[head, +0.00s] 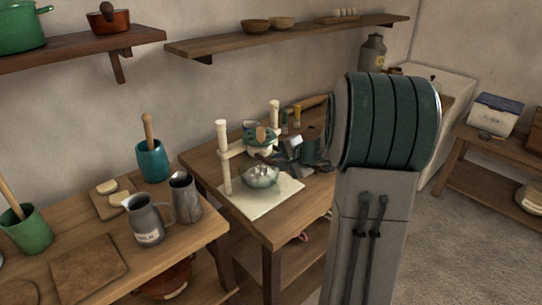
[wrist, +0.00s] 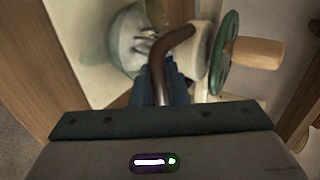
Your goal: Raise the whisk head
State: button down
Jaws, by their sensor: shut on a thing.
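The mixer stand (head: 224,160), with cream posts and a pale square base (head: 262,200), stands on the middle wooden table. A glass bowl (head: 262,178) sits on the base, and its rim also shows in the wrist view (wrist: 128,45). The whisk head (head: 262,146), cream and green, is between the posts above and behind the bowl. In the wrist view a dark brown curved handle (wrist: 172,42) rises from between my jaws. My gripper (wrist: 162,82) is shut on this handle. A green wheel (wrist: 229,54) with a wooden knob (wrist: 258,53) is close at the right. My arm hides part of the stand in the head view.
The left table holds a grey jug (head: 146,220), a metal pitcher (head: 185,196), a teal crock (head: 152,160) and boards. Shelves (head: 290,37) with bowls run along the wall. Open floor (head: 455,225) lies at the right, before a bench.

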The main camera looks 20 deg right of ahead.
jog(key=shift+r+p, duration=1.4)
jog(key=shift+r, duration=1.05)
jog(key=c, duration=1.3)
grip_release()
jog(key=shift+f, duration=0.15)
jog(key=shift+s, duration=0.1)
jog(key=v, duration=0.7)
jog(key=shift+a, duration=0.1)
